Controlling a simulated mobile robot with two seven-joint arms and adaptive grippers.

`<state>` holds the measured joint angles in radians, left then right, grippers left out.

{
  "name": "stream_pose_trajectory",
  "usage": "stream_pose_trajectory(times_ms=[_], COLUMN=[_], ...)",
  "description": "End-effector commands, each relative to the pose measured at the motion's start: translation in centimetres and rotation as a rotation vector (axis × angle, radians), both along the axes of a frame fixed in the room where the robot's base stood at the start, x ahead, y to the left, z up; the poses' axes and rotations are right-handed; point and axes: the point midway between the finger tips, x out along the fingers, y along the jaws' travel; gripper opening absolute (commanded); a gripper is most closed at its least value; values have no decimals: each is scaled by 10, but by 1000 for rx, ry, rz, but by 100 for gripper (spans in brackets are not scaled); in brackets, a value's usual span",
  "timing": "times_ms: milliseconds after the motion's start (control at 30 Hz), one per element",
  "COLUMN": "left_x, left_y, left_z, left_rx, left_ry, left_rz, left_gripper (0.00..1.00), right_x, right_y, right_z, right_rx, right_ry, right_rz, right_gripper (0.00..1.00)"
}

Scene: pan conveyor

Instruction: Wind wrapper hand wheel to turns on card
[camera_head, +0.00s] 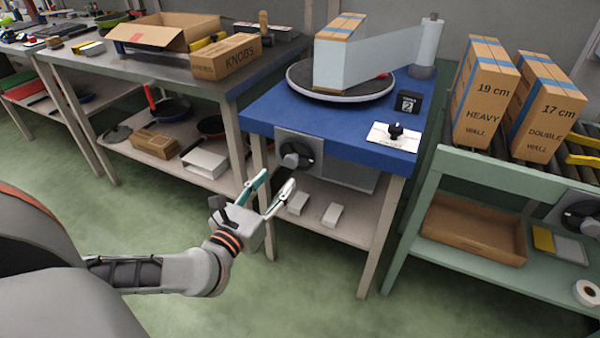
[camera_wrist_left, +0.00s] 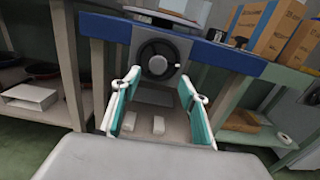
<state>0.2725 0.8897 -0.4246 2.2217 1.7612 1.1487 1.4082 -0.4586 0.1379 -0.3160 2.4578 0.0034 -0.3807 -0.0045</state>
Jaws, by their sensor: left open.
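The wrapper's hand wheel (camera_head: 296,153) is a dark round wheel with a grey knob, on the front of the blue-topped wrapper table (camera_head: 278,116). It also shows in the left wrist view (camera_wrist_left: 160,59), straight ahead beyond the fingers. My left gripper (camera_head: 279,183) is open and empty, in front of and a little below the wheel, apart from it. A card (camera_head: 382,134) with a black knob on it lies on the blue top; its print is unreadable. A box (camera_head: 331,64) stands on the turntable (camera_head: 305,86), with film stretched from the roll (camera_head: 428,45).
A KNOBS box (camera_head: 232,57) and an open carton sit on the left bench. White blocks (camera_head: 332,215) lie on the shelf under the wheel. Floor in front is clear.

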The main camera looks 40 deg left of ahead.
Motion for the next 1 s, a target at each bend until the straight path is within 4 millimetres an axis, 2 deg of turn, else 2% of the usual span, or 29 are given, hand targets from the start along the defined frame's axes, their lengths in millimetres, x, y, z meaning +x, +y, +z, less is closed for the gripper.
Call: stream_pose_trajectory(times_ms=[33,167,633,800,1000], left_x=[1,9,66,75,77], left_y=[2,5,19,21,22], left_z=[-6,-3,-4,-3,-2], left_rx=[-20,-32,-27,-26,-27], left_ry=[8,4,6,6,5], left_rz=[6,10,10,10,10], left_gripper=[44,44,44,44,44], right_x=[-1,1,5,6,6], right_y=[0,1,8,9,9], right_z=[-2,2,7,9,10], right_rx=[2,8,53,59,61], right_ry=[4,-3,-14,-18,-19], right_rz=[0,-2,-11,-13,-13], right_gripper=[40,40,40,40,40])
